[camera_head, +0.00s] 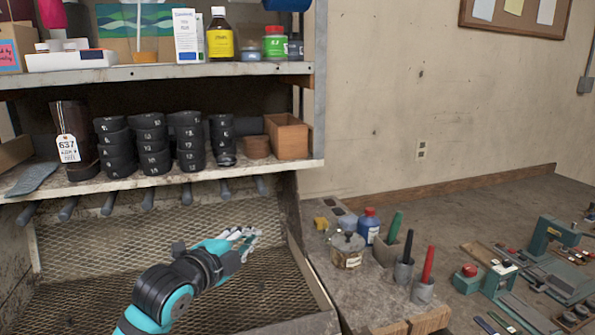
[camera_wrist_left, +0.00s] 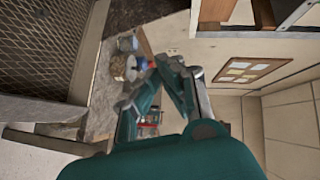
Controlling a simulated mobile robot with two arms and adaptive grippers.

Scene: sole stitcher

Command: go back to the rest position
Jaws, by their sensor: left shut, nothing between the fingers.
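My left gripper (camera_head: 244,237) reaches in from the bottom of the head view, over the mesh-bottomed tray of the bench (camera_head: 95,245). Its fingers are together and hold nothing. In the left wrist view its fingers (camera_wrist_left: 155,95) point toward the bench end and the wall beyond. It touches no object that I can see. My right gripper is not in either view.
A shelf (camera_head: 250,167) above the tray holds stacked black rings (camera_head: 152,148), a tagged brown boot shaft (camera_head: 72,140) and a wooden box (camera_head: 287,136). Right of the tray stand a metal pot (camera_head: 347,250), a blue bottle (camera_head: 369,226) and cups with a green (camera_head: 394,228) and a red handle (camera_head: 428,264).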

